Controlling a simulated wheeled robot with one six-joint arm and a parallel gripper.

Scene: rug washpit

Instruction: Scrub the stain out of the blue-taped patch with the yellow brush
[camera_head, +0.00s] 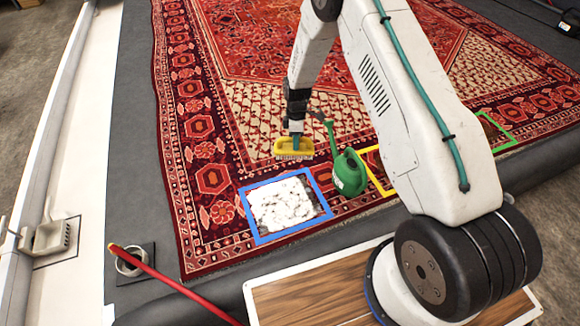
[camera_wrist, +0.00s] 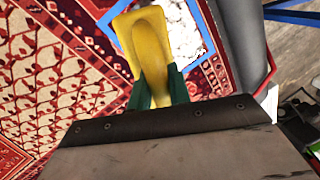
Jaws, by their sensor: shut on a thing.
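My gripper (camera_head: 295,137) is shut on the yellow brush (camera_head: 292,147), bristles down, above the rug. In the wrist view the brush (camera_wrist: 145,45) sits between the green fingers of my gripper (camera_wrist: 157,88). The blue-taped patch (camera_head: 247,206) lies at the rug's near edge, below the brush in the head view. White foam (camera_head: 285,203) covers most of the patch, with dark rug at its corners; I cannot see a stain under it. The brush is apart from the foam, toward the far side of the patch. The foam (camera_wrist: 184,35) also shows beyond the brush in the wrist view.
A green watering can (camera_head: 350,175) stands right of the brush, close to it. A yellow-taped patch (camera_head: 376,180) is partly hidden behind my arm. A green-taped patch (camera_head: 497,132) lies farther right. A red pole (camera_head: 165,278) crosses the near left. Rug left of the brush is clear.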

